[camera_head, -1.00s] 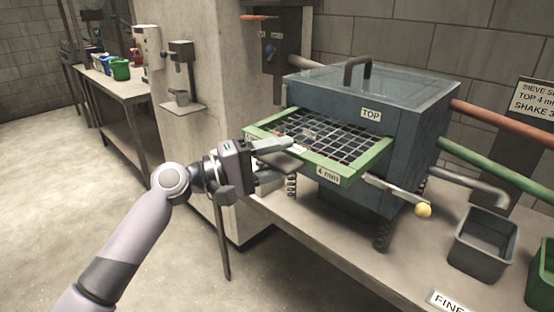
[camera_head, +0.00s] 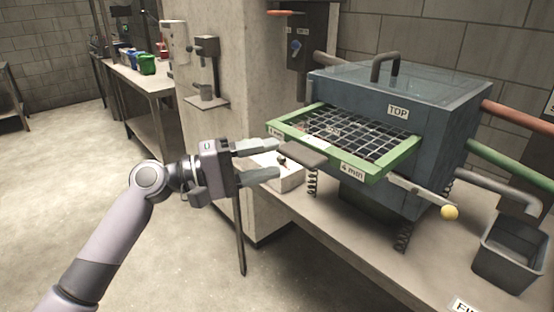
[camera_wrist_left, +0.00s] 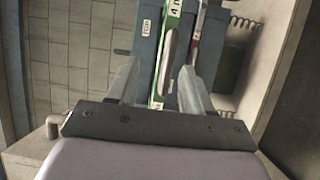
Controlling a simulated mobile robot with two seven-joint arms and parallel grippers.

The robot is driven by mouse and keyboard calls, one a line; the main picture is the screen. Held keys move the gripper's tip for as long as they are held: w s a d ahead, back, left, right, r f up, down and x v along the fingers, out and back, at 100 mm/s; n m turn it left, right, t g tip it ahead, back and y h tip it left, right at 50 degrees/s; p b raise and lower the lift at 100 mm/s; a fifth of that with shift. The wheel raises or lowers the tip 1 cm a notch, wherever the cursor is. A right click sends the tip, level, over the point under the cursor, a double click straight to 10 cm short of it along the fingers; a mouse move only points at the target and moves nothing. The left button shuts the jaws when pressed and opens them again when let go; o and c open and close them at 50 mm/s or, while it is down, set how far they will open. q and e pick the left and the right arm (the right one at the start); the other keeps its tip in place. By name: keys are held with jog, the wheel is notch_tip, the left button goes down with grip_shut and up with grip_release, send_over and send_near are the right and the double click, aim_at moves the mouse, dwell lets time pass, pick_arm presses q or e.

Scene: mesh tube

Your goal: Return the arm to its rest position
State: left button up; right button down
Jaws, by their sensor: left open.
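My left gripper (camera_head: 262,160) is in the middle of the head view, with its two fingers apart and nothing between them. It is to the left of the green-framed 4 mm sieve tray (camera_head: 372,173) and clear of its handle plate (camera_head: 302,153). In the left wrist view the open fingers (camera_wrist_left: 158,88) point towards the green tray edge (camera_wrist_left: 172,40) and the blue box behind it. My right gripper is in neither view.
The blue-grey sieve box (camera_head: 440,140) marked TOP stands on the bench, with the tray sticking out of its front. A grey bin (camera_head: 508,256) is at the right. The floor at the left is free.

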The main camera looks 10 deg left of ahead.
pick_arm(q)
jog(key=shift+f, duration=0.35)
jog(key=s+a+f+t+y+p, duration=0.1)
jog(key=s+f+y, duration=0.25)
jog(key=f, duration=0.65)
jog(key=s+a+f+t+y+p, duration=0.15)
jog(key=f+y, duration=0.25)
jog(key=f, duration=0.6)
jog(key=s+a+f+m+y+p, duration=0.1)
jog(key=s+a+f+m+y, duration=0.1)
jog(key=s+f, duration=0.4)
jog(key=s+a+f+m+y+p, duration=0.1)
jog(key=s+a+f+m+y, duration=0.2)
jog(key=s, duration=1)
notch_tip(320, 180, down, 4)
jog(key=m+y, duration=0.1)
jog(key=m, duration=0.1)
jog(key=shift+s+a+r+m+g+y, duration=0.2)
jog(key=shift+s+a+m+g+y, duration=0.05)
jog(key=shift+a+m+g+y, duration=0.1)
jog(key=shift+c, duration=0.3)
